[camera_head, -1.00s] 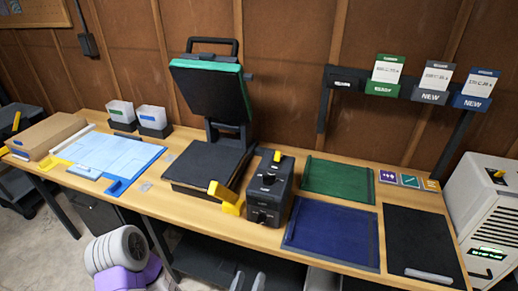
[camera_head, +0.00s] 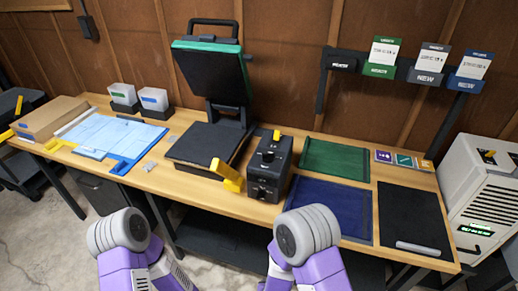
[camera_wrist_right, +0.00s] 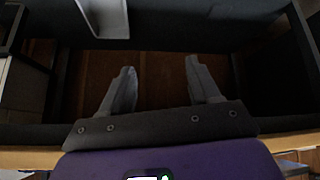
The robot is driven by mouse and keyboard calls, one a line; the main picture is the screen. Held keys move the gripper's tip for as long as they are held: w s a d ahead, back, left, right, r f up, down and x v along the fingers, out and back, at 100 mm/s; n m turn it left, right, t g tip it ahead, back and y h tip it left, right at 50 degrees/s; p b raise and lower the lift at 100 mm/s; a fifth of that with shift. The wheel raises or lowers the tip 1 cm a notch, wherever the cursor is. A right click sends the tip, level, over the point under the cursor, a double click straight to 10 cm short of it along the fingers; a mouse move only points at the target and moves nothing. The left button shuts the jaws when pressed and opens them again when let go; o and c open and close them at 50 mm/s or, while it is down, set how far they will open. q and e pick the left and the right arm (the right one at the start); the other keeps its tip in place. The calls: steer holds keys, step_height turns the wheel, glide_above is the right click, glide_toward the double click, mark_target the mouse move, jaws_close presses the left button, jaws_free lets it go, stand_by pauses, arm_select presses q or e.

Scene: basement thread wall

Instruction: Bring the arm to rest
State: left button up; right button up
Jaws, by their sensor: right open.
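In the head view, my two purple arms with grey rounded joints show at the bottom edge, in front of the bench, and neither gripper is visible there. In the right wrist view, my right gripper (camera_wrist_right: 161,75) has its two grey fingers apart, with nothing between them. Beyond the fingers is a dim brown panel with dark frame parts around it. My left gripper is in no current view.
The wooden bench (camera_head: 204,190) holds a heat press (camera_head: 212,75), a dark control box (camera_head: 270,170), a green mat (camera_head: 335,159), a blue mat (camera_head: 330,210) and a black mat (camera_head: 412,220). A white machine (camera_head: 480,195) stands at the right. Concrete floor shows at lower left.

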steer(key=s+d+f+m+g+y, duration=0.1)
steer(key=s+d+f+g+y, duration=0.1)
steer(key=s, duration=0.3)
steer(key=s+d+f+m+g+y, duration=0.1)
steer(key=s+d+f+g+y, duration=0.1)
steer(key=s, duration=0.4)
steer(key=g+y, duration=0.1)
steer(key=g, duration=0.1)
steer(key=shift+d+g+p, duration=0.3)
steer(key=shift+p, duration=0.1)
